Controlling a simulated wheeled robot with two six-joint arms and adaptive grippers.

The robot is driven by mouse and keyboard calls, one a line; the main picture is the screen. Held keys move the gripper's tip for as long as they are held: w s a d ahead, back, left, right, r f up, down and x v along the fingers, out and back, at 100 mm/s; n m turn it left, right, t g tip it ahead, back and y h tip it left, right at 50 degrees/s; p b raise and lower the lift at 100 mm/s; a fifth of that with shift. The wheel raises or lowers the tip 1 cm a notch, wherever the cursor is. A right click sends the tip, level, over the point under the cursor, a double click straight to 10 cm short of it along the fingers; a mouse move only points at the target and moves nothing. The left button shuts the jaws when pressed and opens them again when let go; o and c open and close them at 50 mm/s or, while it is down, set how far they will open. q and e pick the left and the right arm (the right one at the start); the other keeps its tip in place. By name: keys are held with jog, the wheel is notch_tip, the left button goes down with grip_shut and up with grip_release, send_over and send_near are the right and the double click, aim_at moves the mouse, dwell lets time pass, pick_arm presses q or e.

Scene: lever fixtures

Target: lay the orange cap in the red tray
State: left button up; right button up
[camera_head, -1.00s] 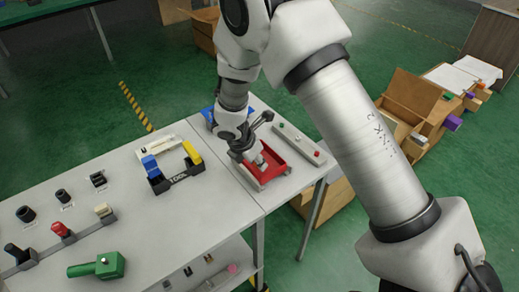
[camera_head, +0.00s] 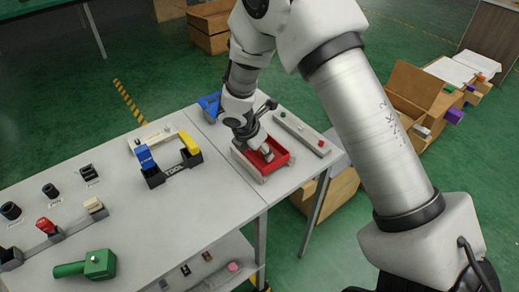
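The red tray (camera_head: 284,158) is at the right part of the grey table. My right gripper (camera_head: 266,152) points down over and into the tray, and its lower end covers part of the tray's inside. Its fingertips are small and partly blended with the tray, so I cannot tell whether they are open or shut. I cannot make out the orange cap in this view; it may be hidden by the gripper or the tray wall. My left gripper is not in view.
A grey strip with small buttons (camera_head: 302,134) lies right of the tray. A blue bin (camera_head: 209,104) is behind the gripper. A black holder with blue and yellow parts (camera_head: 172,171) and a green tool (camera_head: 90,266) stand left. The table between holder and tray is clear.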

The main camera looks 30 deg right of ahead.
jog(key=shift+a, duration=0.15)
jog(key=shift+r, duration=0.15)
jog(key=shift+r, duration=0.3)
jog(key=p+v, duration=0.2)
jog(key=v, duration=0.9)
jog(key=shift+r, duration=0.25)
